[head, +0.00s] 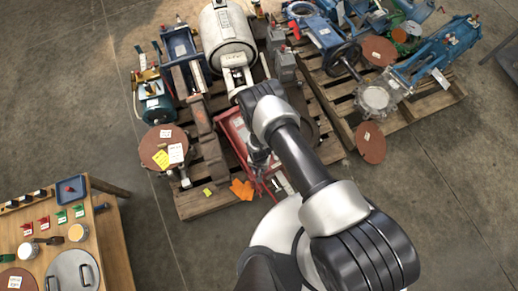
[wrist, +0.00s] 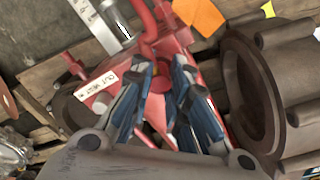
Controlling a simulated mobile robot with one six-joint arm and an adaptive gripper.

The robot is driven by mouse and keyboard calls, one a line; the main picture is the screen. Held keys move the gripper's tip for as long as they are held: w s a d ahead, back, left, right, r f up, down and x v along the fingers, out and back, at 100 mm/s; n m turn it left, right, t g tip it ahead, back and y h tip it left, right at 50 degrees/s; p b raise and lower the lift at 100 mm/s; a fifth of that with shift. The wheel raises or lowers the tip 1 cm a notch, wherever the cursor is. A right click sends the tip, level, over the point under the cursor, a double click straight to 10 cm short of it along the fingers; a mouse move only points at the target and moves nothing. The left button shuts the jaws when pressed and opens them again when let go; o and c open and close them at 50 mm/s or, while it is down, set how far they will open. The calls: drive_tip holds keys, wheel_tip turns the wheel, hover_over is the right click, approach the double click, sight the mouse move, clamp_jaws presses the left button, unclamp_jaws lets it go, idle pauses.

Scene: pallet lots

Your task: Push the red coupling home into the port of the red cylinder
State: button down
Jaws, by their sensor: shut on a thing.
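My gripper (wrist: 160,92) has blue-padded fingers, shut on the red coupling (wrist: 158,82), which shows only in part between them. The red cylinder (wrist: 208,74) lies behind and beside the fingers in the wrist view, with a white lettered label to the left. Its port is hidden by the fingers, so I cannot tell how far the coupling sits in it. In the head view, my gripper (head: 259,160) is low over the red equipment (head: 236,136) on the pallet, and my wrist hides part of it.
A brown flanged casting (wrist: 240,90) stands close to the right of the fingers. An orange tag (wrist: 200,15) lies beyond. In the head view, a white tank (head: 227,38) and blue machinery crowd the pallets. A wooden table (head: 116,240) stands at lower left, with bare floor between.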

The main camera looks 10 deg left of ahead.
drive_tip(key=shift+f, duration=0.2)
drive_tip(key=c, duration=1.5)
unclamp_jaws()
drive_tip(key=shift+o, duration=0.2)
drive_tip(key=shift+r, duration=0.15)
wheel_tip(320, 180, up, 12)
